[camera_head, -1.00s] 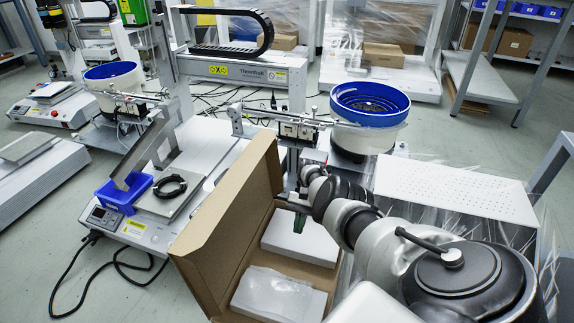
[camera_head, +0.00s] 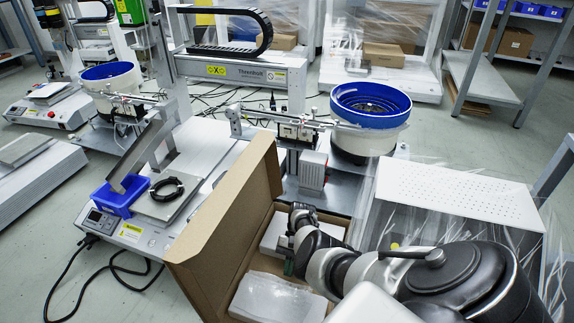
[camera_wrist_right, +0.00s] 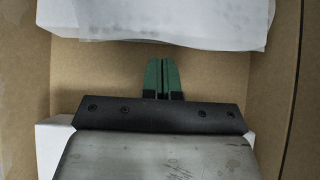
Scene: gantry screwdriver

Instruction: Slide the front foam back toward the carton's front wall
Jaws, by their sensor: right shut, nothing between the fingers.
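The open brown carton (camera_head: 222,252) holds two white foam blocks. The near block (camera_head: 276,300) is covered by clear film; the far block (camera_head: 272,233) is partly hidden by my right arm. My right gripper (camera_head: 289,267) is down in the carton between the two blocks. In the right wrist view its green fingers (camera_wrist_right: 162,76) are shut and empty, over bare brown cardboard. Ahead of them, a white block with a wrinkled film edge (camera_wrist_right: 170,22) lies a little apart from the tips. Another white block (camera_wrist_right: 52,148) shows beside the gripper body. My left gripper is out of view.
The carton's raised flap (camera_head: 225,215) stands left of my right arm. A screwdriving station with a blue bin (camera_head: 122,194) is beyond it. A blue-rimmed feeder bowl (camera_head: 370,105) stands behind. A white perforated plate (camera_head: 455,195) and clear film lie to the right.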

